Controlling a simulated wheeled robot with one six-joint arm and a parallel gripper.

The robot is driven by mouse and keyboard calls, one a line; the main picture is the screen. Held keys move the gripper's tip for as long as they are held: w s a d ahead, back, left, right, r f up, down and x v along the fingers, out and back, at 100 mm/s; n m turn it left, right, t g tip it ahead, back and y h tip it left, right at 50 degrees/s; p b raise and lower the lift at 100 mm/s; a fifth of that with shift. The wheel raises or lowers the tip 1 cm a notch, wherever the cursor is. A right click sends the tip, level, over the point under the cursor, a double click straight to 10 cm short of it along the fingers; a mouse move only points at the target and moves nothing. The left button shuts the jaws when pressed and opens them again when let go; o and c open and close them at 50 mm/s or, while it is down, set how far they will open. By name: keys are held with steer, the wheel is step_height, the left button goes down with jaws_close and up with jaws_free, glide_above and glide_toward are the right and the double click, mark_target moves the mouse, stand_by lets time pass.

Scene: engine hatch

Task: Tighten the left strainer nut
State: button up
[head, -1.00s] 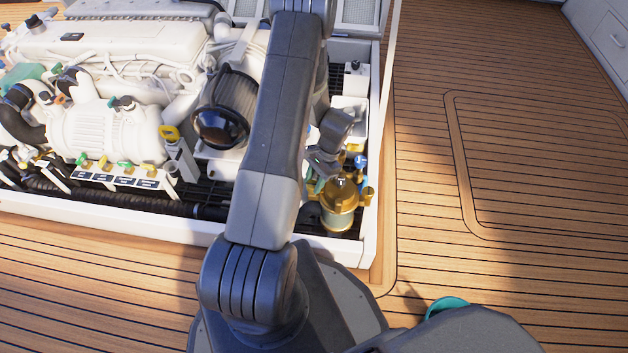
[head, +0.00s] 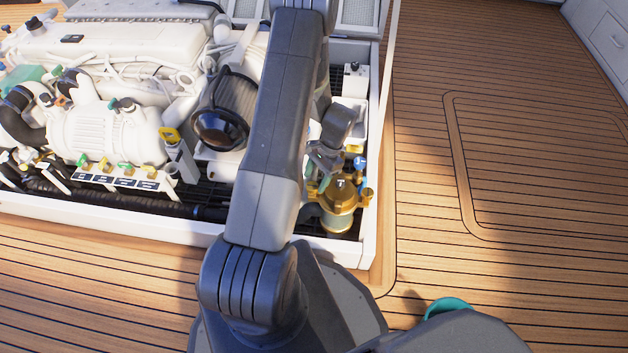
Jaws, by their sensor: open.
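The strainer (head: 339,220) stands at the front right corner of the engine hatch, with a brass top and a pale see-through bowl. A small T-shaped piece (head: 341,183) shows on the brass top. A brass lug (head: 366,194) sticks out on its right side. The left strainer nut (head: 312,190) seems to be at the top's left edge, partly hidden by my arm and gripper. My gripper (head: 320,172) is open, just above and behind the strainer's left side. I cannot tell whether its fingers touch the nut.
The white hatch rim (head: 370,235) runs close along the strainer's right and front. A blue-handled fitting (head: 360,163) stands just behind the strainer. The white engine (head: 110,130) fills the left. The wooden deck (head: 520,230) at the right is clear.

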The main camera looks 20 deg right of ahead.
steer(key=p+v, duration=0.2)
steer(key=v, duration=0.9)
steer(key=shift+r+p, duration=0.2)
steer(key=shift+p, duration=0.15)
steer(key=b+x, duration=0.3)
steer(key=x, duration=1)
steer(key=shift+a+f+b, duration=0.15)
steer(key=shift+f+b, duration=0.25)
steer(key=shift+r, duration=0.1)
